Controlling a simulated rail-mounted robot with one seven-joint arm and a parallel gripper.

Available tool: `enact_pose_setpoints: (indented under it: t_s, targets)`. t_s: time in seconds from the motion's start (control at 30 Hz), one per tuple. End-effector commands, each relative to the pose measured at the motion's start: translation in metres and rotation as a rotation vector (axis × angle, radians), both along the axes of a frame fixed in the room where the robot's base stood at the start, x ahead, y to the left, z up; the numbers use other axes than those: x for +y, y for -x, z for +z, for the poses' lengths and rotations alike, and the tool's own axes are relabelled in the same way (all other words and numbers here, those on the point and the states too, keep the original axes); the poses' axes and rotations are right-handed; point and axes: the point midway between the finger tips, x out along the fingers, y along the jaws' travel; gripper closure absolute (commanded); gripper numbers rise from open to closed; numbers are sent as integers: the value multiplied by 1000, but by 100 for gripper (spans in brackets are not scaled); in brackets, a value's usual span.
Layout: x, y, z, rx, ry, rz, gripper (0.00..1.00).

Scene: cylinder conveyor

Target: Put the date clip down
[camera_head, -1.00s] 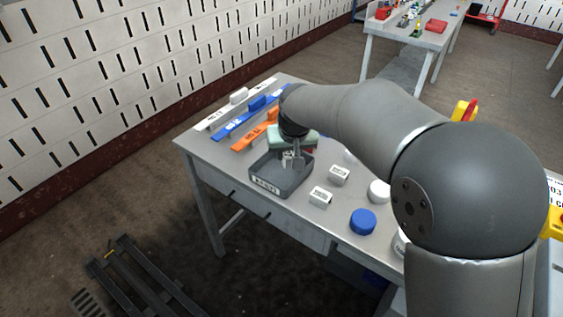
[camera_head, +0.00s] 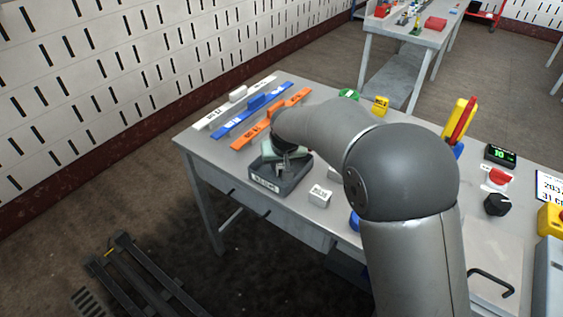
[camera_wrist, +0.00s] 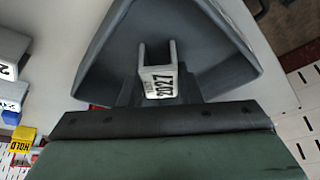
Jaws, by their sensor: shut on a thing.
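The date clip (camera_wrist: 159,84) is a small white channel-shaped piece printed 2027, between my gripper's fingers in the wrist view. My gripper (camera_head: 283,167) is shut on it and points down over the dark grey tray (camera_head: 268,184) in the head view. The tray's floor and walls (camera_wrist: 222,78) fill the middle of the wrist view behind the clip. In the head view the clip is hidden by the gripper and tray wall. I cannot tell whether the clip touches the tray floor.
A white printed clip (camera_head: 320,196) stands on the table right of the tray. White, blue (camera_head: 252,111) and orange (camera_head: 272,119) labelled strips lie behind the tray. My arm hides part of the table, including most of a blue cylinder (camera_head: 354,221).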

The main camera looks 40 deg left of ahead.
Motion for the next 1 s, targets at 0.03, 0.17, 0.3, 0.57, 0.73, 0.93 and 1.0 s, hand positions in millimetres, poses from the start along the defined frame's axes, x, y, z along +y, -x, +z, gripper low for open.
enact_pose_setpoints:
  t_s: [0.03,0.17,0.3,0.57,0.73,0.93,1.0]
  targets:
    - [0,0,-2,0,0,0,64]
    - [0,0,-1,1,1,0,48]
    - [0,0,-1,1,1,0,48]
    - [-4,4,17,-1,-1,0,48]
    - [-13,13,51,-2,-4,-1,48]
    - [-25,24,88,-2,-2,-1,48]
    - [-28,27,97,-1,-2,-1,48]
